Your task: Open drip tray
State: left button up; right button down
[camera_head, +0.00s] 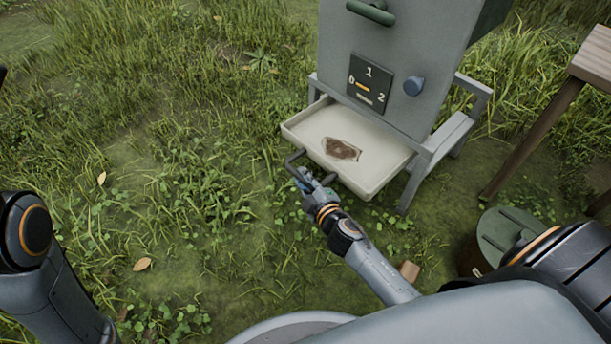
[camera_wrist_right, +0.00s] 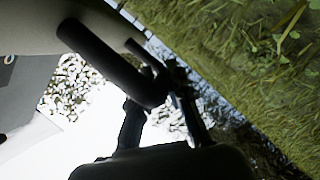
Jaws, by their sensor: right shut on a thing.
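The cream drip tray (camera_head: 370,177) is pulled out of the front of a grey machine (camera_head: 400,50), with a brown stain on its floor. A dark bar handle (camera_head: 292,157) is on the tray's front. My right gripper (camera_head: 303,177) is shut on this handle at the tray's front left. In the right wrist view the dark handle bar (camera_wrist_right: 110,60) passes between the fingers of my right gripper (camera_wrist_right: 160,105). Part of the handle is hidden by the gripper. My left arm shows at the left edge of the head view, but its gripper is out of view.
The machine stands on grey legs on grass. Its front has a dial plate (camera_head: 370,83) and a blue-grey knob (camera_head: 414,86). A wooden table (camera_head: 594,58) stands at the right, and a green-lidded round container (camera_head: 507,236) is at the lower right. Grass to the left is open.

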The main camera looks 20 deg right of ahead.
jog(key=shift+s+a, duration=0.15)
jog(key=shift+a, duration=0.2)
jog(key=c, duration=1.3)
grip_release()
jog(key=v, duration=1.2)
